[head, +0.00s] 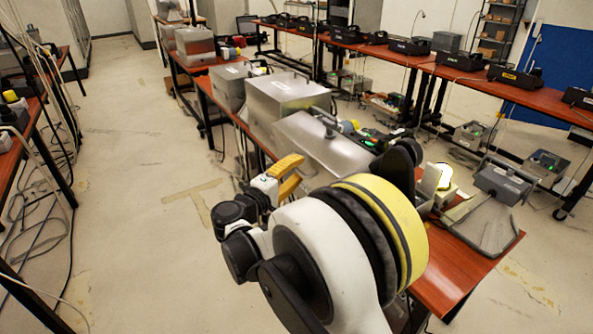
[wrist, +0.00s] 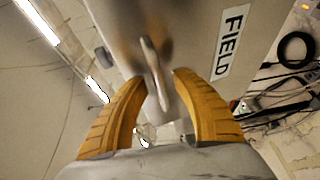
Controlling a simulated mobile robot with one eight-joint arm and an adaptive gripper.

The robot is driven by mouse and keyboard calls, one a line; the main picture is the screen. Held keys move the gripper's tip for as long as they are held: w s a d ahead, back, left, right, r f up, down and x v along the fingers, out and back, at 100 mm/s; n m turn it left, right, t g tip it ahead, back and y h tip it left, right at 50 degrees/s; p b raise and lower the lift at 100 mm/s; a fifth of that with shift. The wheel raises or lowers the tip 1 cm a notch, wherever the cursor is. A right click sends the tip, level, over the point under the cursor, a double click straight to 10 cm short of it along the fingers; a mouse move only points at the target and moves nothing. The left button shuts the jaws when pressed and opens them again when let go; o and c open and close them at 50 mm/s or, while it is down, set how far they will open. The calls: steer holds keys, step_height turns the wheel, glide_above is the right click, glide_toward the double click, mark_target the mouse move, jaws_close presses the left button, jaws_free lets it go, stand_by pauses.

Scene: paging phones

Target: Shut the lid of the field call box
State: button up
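The wrist view shows a grey panel with a white FIELD label (wrist: 230,42), which I take as part of the field call box. A thin grey handle-like piece (wrist: 157,75) stands out from the panel, blurred at its far end. My gripper (wrist: 160,76) is open, with its yellow fingers on either side of this piece; contact is unclear. In the head view my gripper (head: 299,170) is just left of a brushed-metal box (head: 318,148) with a dark top handle. No label is readable there, so I cannot tell which box is the field one, or its lid angle.
More metal boxes (head: 285,97) stand behind on the same red table (head: 452,272). A long table with black phones (head: 408,46) runs along the back. The floor at left (head: 130,150) is clear; cables lie farther left.

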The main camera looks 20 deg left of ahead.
jaws_close()
